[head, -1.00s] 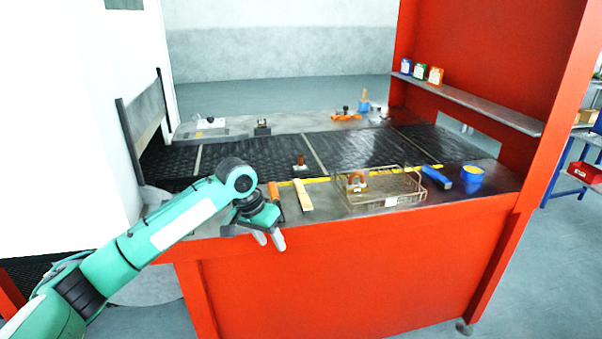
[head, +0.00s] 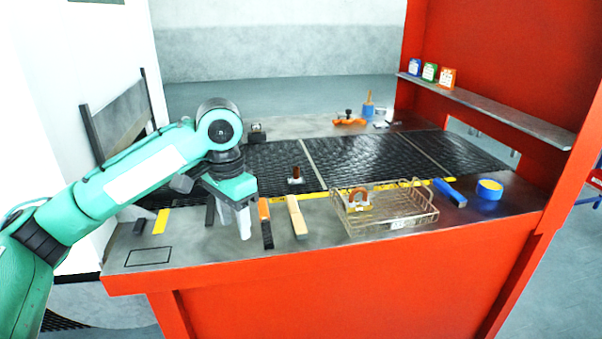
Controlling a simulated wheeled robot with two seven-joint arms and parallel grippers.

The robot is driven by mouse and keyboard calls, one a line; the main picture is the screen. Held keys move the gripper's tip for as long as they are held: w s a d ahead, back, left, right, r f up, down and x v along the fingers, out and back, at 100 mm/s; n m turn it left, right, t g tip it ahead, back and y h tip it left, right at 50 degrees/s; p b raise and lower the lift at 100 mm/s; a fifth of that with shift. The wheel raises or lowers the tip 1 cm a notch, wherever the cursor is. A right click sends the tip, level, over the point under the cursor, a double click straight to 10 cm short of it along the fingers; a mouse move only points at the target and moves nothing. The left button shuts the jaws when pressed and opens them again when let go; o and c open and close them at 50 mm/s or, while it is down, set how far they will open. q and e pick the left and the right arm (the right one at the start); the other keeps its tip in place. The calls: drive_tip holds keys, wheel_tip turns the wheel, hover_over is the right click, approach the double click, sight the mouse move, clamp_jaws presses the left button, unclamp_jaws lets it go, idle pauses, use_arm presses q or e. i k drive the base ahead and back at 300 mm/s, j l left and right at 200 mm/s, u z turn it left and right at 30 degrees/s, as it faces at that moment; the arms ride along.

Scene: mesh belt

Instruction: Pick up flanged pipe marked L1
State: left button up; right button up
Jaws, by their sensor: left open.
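No marking L1 is legible, so I cannot tell for certain which thing is the flanged pipe. A small upright brown piece on a dark flat base (head: 296,175) stands on the near part of the black mesh belt (head: 365,155). A curved orange-brown piece (head: 359,195) with a pale patch sits in the wire basket (head: 392,227). My left gripper (head: 236,222) is open, with its pale fingers pointing down over the near metal ledge. It is left of the upright brown piece and apart from it. My right gripper is not in view.
On the ledge, an orange-and-black tool (head: 265,222) and a wooden-handled brush (head: 297,217) lie just right of my left gripper. A blue-handled tool (head: 449,192) and blue tub (head: 489,190) are farther right.

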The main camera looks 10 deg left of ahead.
sight(297, 181)
drive_tip(key=i, duration=1.55)
